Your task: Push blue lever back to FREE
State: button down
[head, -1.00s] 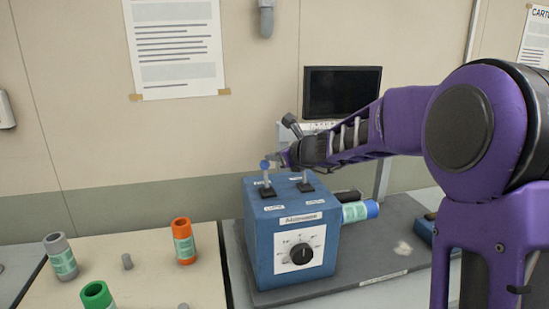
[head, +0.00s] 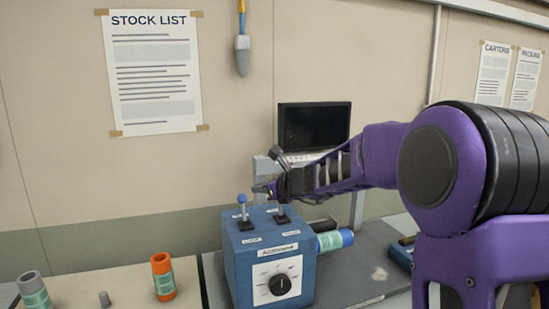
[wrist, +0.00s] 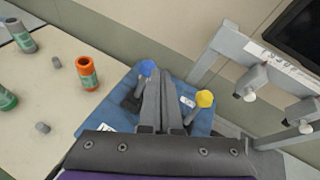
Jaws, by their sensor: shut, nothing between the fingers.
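The blue-knobbed lever (head: 242,203) stands near upright at the left of the top of a blue control box (head: 240,262). Its blue knob (wrist: 148,68) shows in the wrist view just left of my fingertips. My gripper (head: 258,188) is shut and empty, a little above and right of the blue knob in the head view. In the wrist view its fingers (wrist: 160,82) lie between the blue knob and a yellow-knobbed lever (wrist: 204,98). I cannot tell whether the fingers touch the blue lever. The labels on the box top are too small to read.
The box front has a black dial (head: 279,284). Behind stand a dark monitor (head: 313,126) and a grey frame (wrist: 250,62). A blue-ended roll (head: 335,240) lies right of the box. An orange roll (head: 163,277) and a grey roll (head: 35,291) stand left.

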jog(key=s+d+r, duration=0.1)
jog(key=d+r, duration=0.2)
jog(key=r, duration=0.6)
jog(key=shift+s+d, duration=0.2)
jog(key=shift+s, duration=0.05)
